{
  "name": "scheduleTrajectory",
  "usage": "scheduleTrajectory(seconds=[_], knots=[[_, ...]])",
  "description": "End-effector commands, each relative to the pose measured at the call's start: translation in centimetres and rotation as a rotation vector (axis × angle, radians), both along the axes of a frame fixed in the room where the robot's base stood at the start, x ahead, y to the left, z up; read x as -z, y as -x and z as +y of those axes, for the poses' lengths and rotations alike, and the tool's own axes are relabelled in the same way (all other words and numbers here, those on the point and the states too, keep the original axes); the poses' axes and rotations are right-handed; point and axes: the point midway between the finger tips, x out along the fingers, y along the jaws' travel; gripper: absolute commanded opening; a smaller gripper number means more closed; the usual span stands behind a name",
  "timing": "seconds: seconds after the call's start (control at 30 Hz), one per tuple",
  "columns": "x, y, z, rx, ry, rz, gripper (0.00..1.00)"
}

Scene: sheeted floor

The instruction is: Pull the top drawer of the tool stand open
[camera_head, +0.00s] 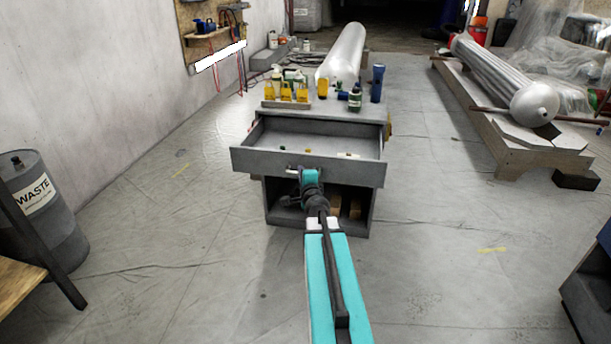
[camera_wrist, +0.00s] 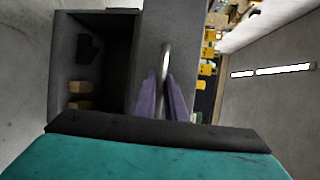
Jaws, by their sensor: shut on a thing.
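The grey tool stand (camera_head: 372,205) stands on the sheeted floor in the head view. Its top drawer (camera_head: 246,160) is pulled out toward me, with its inside showing and a few small items in it. My gripper (camera_head: 308,172) is at the middle of the drawer front. In the wrist view, the fingers of my gripper (camera_wrist: 162,98) are closed around the metal bar handle (camera_wrist: 165,58) on the drawer front (camera_wrist: 150,30). The arm hides part of the drawer front and the stand's lower opening in the head view.
Bottles and yellow containers (camera_head: 286,92) stand on the stand's top. Below the drawer is an open compartment (camera_wrist: 105,60) with wooden blocks (camera_wrist: 80,88). A waste barrel (camera_head: 45,210) is at the left. A pallet with a metal cylinder (camera_head: 500,80) is at the right. Floor around the stand is clear.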

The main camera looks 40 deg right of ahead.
Motion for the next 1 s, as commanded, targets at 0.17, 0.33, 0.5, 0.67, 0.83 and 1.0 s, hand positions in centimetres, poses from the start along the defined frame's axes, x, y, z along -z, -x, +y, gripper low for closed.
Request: scheduleTrajectory(seconds=[0.17,0.33,0.5,0.67,0.83,1.0], knots=[[-0.1,-0.1,-0.1,-0.012,-0.004,-0.002,0.00],[-0.1,0.3,-0.7,-0.005,-0.004,-0.002,0.18],[0.0,0.6,-1.1,0.003,-0.003,-0.002,0.18],[-0.1,0.7,-1.2,0.006,-0.003,-0.001,0.18],[-0.2,1.1,-0.7,0.006,-0.002,-0.001,0.18],[-0.5,1.7,0.2,0.005,-0.001,0.000,0.18]])
